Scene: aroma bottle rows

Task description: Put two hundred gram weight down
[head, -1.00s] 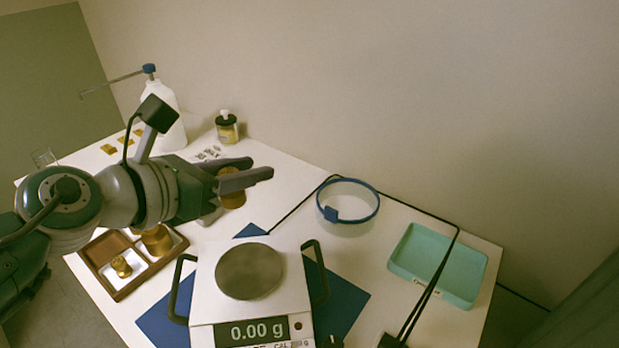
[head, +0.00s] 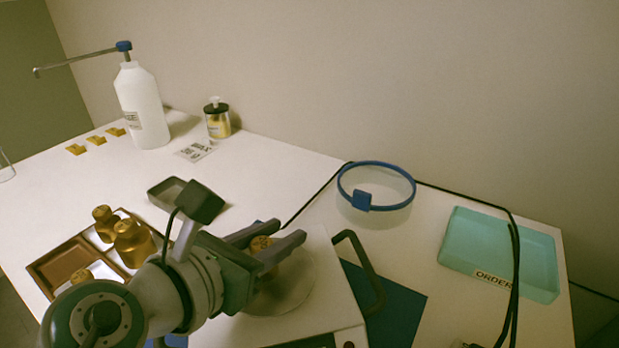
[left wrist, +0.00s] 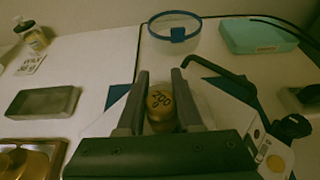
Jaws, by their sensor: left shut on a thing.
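My left gripper (head: 274,247) is shut on a brass weight (head: 262,245), held upright between its fingers. In the left wrist view the weight (left wrist: 161,104) shows a marking on its top that looks like 200. The weight is over the round pan (head: 298,290) of the white scale (head: 338,292). I cannot tell whether its base touches the pan, as the gripper hides it. The scale's display is mostly out of view. My right gripper is not in view.
A wooden weight box (head: 62,268) with brass weights (head: 132,243) stands left of the scale. A grey tray (head: 163,192) lies behind the arm.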

